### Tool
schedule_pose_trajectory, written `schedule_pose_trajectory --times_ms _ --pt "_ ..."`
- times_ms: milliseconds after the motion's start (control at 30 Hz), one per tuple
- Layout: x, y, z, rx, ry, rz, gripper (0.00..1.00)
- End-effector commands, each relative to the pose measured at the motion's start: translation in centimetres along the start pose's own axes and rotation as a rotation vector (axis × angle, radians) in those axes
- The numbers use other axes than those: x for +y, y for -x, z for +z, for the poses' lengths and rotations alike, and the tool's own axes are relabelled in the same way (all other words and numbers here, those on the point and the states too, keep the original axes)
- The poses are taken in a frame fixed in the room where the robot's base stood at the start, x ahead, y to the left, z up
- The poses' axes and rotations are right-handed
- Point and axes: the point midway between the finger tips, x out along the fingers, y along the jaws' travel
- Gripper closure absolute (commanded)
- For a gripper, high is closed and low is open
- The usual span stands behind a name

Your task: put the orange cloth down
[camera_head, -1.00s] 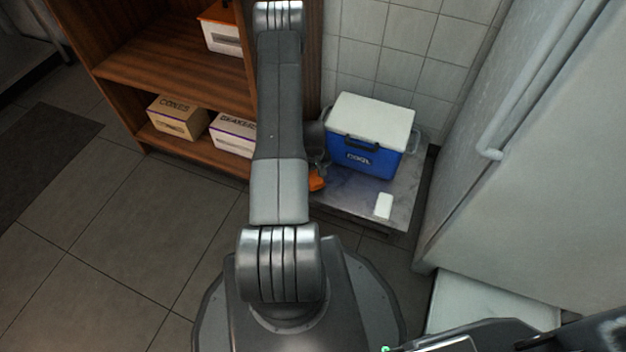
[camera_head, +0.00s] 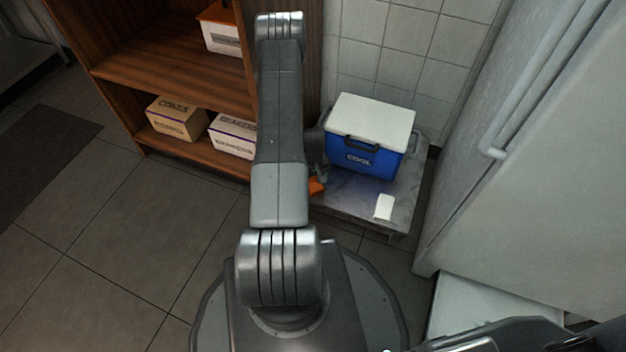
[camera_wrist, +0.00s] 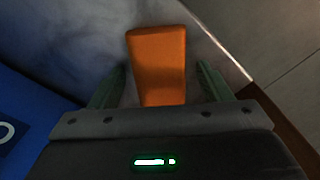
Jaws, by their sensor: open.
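The orange cloth (camera_wrist: 157,62) is a folded, flat block. In the wrist view it lies on the grey platform between the two fingers of my gripper (camera_wrist: 160,85), with a gap on each side. My gripper is open. In the head view only a small orange part of the cloth (camera_head: 316,186) shows at the left of the platform (camera_head: 350,201). My arm hides the rest of it. My gripper is mostly hidden behind my arm there.
A blue cooler (camera_head: 362,156) with a white lid stands at the back of the platform. A small white item (camera_head: 384,207) lies near its front edge. A wooden shelf (camera_head: 165,62) with boxes is on the left. A large pale appliance (camera_head: 540,170) stands on the right.

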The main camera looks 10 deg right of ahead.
Motion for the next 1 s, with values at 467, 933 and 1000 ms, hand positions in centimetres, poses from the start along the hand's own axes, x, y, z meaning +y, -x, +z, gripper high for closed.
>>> schedule_pose_trajectory --times_ms 467,933,1000 --pt "0.0 9.1 -0.1 0.002 0.000 0.001 0.28" --pt "0.0 12.3 0.0 0.000 0.000 0.000 0.28" --pt "0.0 12.3 0.0 0.000 0.000 0.000 0.28"
